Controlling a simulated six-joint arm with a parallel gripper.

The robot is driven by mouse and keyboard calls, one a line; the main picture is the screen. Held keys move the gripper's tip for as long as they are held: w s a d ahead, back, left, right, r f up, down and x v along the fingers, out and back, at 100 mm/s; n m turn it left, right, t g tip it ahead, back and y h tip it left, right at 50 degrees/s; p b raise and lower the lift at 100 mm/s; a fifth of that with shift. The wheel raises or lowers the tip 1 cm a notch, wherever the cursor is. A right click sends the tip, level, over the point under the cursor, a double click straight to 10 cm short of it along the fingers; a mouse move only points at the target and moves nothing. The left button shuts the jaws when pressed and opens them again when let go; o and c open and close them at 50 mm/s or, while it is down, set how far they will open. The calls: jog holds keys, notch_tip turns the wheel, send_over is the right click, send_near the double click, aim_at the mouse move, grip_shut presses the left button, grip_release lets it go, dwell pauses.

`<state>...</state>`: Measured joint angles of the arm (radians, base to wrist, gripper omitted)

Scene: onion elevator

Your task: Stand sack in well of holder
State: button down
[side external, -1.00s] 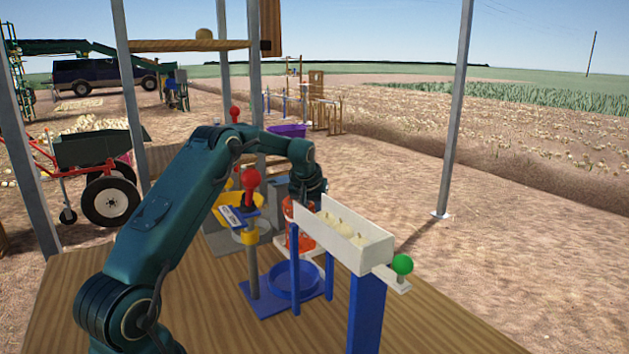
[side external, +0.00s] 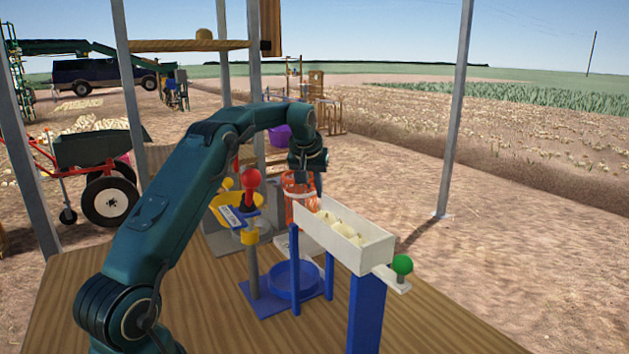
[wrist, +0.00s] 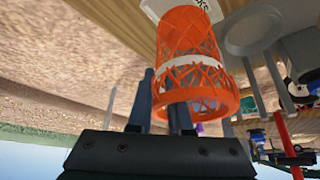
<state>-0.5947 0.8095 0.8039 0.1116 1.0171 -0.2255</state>
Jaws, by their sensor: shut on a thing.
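The orange mesh sack (side external: 298,188) hangs upright from my gripper (side external: 308,178), behind the white trough, which hides its lower part. In the wrist view the sack (wrist: 192,60) shows a pale band and an open orange rim. My gripper (wrist: 163,105) is shut on the sack near this rim. The blue holder (side external: 293,279) stands on the bench, with a low round well and upright blue posts on a flat base. The sack is above and behind the holder, apart from it.
A white trough (side external: 368,253) with several pale onions stands on a blue post, with a green knob (side external: 402,264) at its right end. Left of the holder is a post with a red knob (side external: 250,177) and a yellow pan (side external: 228,214). The front bench (side external: 200,320) is clear.

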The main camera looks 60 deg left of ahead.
jog(key=r, duration=0.3)
jog(key=shift+d+r, duration=0.2)
jog(key=shift+r, duration=0.1)
jog(key=s+d+r+m+t+h, duration=0.1)
jog(key=s+d+r+m, duration=0.15)
jog(key=d+r, duration=0.5)
jog(key=s+d+r+m+h, duration=0.1)
jog(key=s+d+r+m, duration=0.15)
jog(key=d+r, duration=0.55)
jog(key=s+d+m+h, duration=0.2)
jog(key=s+d+m, duration=0.2)
jog(key=s+d, duration=0.4)
jog(key=shift+s+d+r+t, duration=0.15)
jog(key=shift+d+r+t, duration=0.2)
jog(key=shift+d, duration=0.3)
